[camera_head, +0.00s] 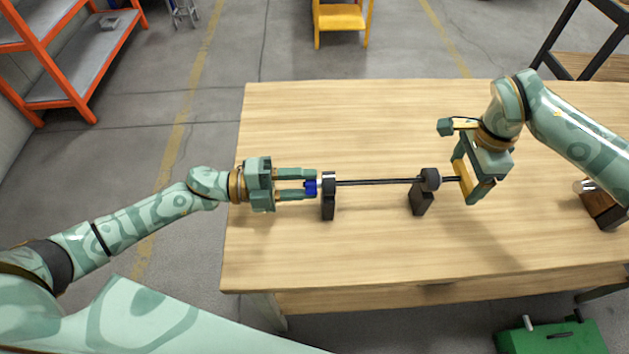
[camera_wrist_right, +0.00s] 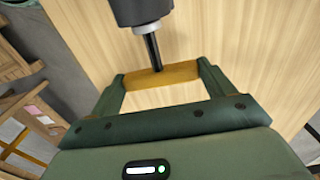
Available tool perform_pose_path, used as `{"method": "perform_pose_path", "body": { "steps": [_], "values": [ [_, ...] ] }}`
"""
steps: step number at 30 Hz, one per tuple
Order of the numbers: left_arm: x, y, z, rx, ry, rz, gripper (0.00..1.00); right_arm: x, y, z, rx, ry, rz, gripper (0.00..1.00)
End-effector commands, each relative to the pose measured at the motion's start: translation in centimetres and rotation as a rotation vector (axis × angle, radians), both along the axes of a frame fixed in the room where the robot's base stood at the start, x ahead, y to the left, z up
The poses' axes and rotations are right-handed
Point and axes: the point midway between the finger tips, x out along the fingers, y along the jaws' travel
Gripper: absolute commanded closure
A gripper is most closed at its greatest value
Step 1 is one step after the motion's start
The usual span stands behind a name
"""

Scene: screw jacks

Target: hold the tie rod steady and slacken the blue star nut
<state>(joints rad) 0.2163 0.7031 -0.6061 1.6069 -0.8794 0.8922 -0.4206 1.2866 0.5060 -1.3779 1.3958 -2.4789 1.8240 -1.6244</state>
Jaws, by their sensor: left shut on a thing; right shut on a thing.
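The dark tie rod (camera_head: 378,181) runs level above the table between two dark upright supports, the left one (camera_head: 328,205) and the right one (camera_head: 421,202). The blue star nut (camera_head: 311,188) sits at the rod's left end, just left of the left support. My left gripper (camera_head: 309,186) is shut on the blue star nut, whose sides are partly hidden by the fingers. My right gripper (camera_head: 460,180) is shut on the rod's right end, beyond the right support. In the right wrist view the rod (camera_wrist_right: 153,52) runs from a dark collar (camera_wrist_right: 140,10) to the yellow finger pad (camera_wrist_right: 160,76).
The wooden table (camera_head: 340,120) is largely bare around the rod. A brown block with a metal cylinder (camera_head: 603,206) is at the right. A green box (camera_head: 550,338) is below the front edge. An orange shelf (camera_head: 75,75) and a yellow stool (camera_head: 341,20) stand beyond.

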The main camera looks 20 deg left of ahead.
Motion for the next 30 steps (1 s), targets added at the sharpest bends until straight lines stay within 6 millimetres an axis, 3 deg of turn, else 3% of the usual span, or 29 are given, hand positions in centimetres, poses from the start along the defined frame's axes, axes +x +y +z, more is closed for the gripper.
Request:
{"method": "perform_pose_path", "body": {
  "steps": [15,30],
  "values": [
    [0.15,0.19,-0.23,-0.138,0.401,0.008,0.83,-0.07,0.09,-0.02,0.001,0.001,0.008,0.63],
    [0.07,0.16,-0.33,-0.193,0.552,0.008,0.83,-0.07,0.11,-0.03,0.002,0.002,0.008,0.63]
  ]
}}
